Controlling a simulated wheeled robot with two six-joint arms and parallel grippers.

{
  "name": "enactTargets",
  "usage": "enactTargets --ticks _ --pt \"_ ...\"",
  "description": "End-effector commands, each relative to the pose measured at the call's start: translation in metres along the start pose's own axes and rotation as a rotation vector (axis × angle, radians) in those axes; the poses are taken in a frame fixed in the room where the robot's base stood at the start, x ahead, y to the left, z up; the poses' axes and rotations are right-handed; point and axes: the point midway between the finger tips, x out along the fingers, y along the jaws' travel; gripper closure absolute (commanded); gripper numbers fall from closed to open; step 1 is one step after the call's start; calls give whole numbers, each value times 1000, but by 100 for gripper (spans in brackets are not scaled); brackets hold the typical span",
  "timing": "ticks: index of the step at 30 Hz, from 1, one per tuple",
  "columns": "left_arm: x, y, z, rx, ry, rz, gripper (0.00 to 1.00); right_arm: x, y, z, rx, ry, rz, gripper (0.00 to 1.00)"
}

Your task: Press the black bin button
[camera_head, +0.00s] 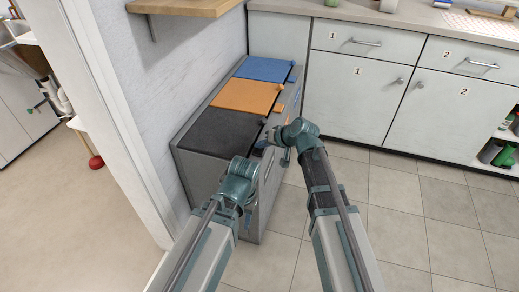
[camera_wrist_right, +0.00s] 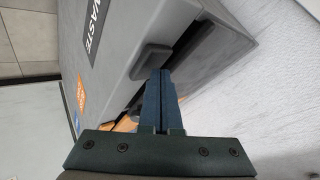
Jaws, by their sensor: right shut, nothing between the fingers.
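The black-lidded bin (camera_head: 220,133) is the nearest section of a grey bin unit. In the right wrist view, the dark grey button (camera_wrist_right: 151,59) sticks out from the bin's front near its top edge. My right gripper (camera_head: 263,143) is at the bin's upper front edge and hides the button in the head view. In the right wrist view, its shut, empty fingers (camera_wrist_right: 160,73) have their tips right at the button; I cannot tell whether they touch. The black lid looks closed. My left wrist shows in front of the bin, but its fingers cannot be made out.
Orange (camera_head: 247,96) and blue (camera_head: 263,69) lids lie behind the black one, both closed. A wall and door frame (camera_head: 110,100) stand left of the bins. White cabinets (camera_head: 350,95) stand behind. The tiled floor (camera_head: 400,220) at right is clear.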

Motion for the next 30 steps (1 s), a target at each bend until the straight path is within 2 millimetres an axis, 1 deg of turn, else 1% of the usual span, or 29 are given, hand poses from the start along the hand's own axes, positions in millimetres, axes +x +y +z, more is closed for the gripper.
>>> enactTargets --ticks 13,21,26,30 --pt "6 1 0 0 0 0 50 4 3 3 0 -1 0 100" --pt "5 0 0 0 0 0 50 3 2 3 0 -1 0 100" --pt "0 0 0 0 0 0 50 0 0 0 0 -1 0 100" --pt "-8 -1 0 0 0 0 50 -6 -4 -4 0 -1 0 100"
